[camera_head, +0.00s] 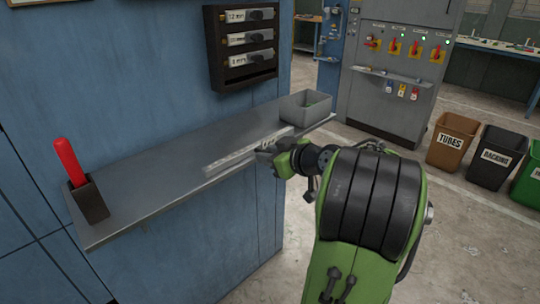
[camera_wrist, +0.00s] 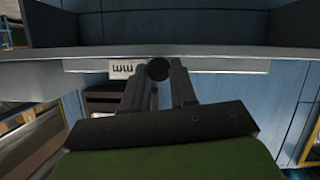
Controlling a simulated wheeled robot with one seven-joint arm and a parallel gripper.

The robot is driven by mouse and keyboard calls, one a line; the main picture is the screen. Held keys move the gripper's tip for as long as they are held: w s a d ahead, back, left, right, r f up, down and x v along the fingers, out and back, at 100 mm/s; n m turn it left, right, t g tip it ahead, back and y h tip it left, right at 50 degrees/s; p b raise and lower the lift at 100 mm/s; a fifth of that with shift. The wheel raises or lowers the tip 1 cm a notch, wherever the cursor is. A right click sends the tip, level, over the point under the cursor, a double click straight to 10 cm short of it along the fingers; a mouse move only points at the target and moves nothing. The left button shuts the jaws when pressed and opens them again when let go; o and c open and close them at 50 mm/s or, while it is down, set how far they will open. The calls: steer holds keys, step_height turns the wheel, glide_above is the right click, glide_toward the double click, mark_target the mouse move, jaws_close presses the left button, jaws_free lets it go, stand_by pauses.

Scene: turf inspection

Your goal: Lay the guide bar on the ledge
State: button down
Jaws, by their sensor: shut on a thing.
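The guide bar (camera_head: 232,160) is a long, pale metal strip. In the head view it runs along the front edge of the grey ledge (camera_head: 160,172), roughly parallel to it. My gripper (camera_head: 266,152) reaches in from the right and is shut on the bar near its right part. In the wrist view the bar (camera_wrist: 225,65) spans sideways close to the ledge edge (camera_wrist: 230,52). A dark round end (camera_wrist: 157,68) shows between my fingertips (camera_wrist: 158,80). I cannot tell whether the bar touches the ledge or is just above it.
A grey open bin (camera_head: 305,106) stands at the ledge's right end. A dark holder (camera_head: 88,202) with a red-handled tool (camera_head: 69,162) stands at its left end. A labelled black rack (camera_head: 243,45) hangs on the blue wall above. The ledge between holder and bar is clear.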

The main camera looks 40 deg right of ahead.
stand_by(0.4)
steer(key=c, duration=0.8)
jaws_free()
steer(key=shift+f, duration=0.1)
steer(key=p+v, duration=0.4)
steer(key=v, duration=1.2)
steer(key=shift+p, duration=0.35)
steer(key=shift+w+a, duration=0.15)
